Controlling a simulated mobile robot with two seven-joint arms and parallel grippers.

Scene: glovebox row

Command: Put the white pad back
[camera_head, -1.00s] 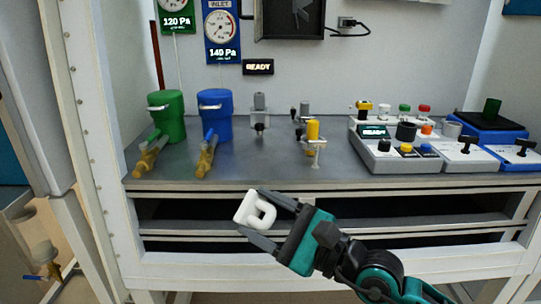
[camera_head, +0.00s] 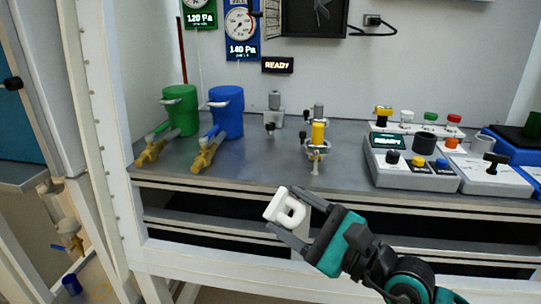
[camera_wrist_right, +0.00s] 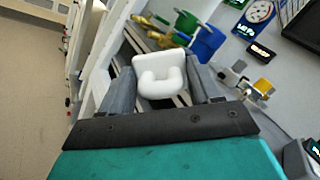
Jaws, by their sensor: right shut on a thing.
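The place where the pad belongs cannot be made out. My left gripper is not in view.
The grey bench top (camera_head: 265,163) carries a green canister (camera_head: 181,110), a blue canister (camera_head: 227,113), a yellow-bodied fixture (camera_head: 318,134) and a control box (camera_head: 410,170). Open shelf slots (camera_head: 200,203) lie below its edge.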

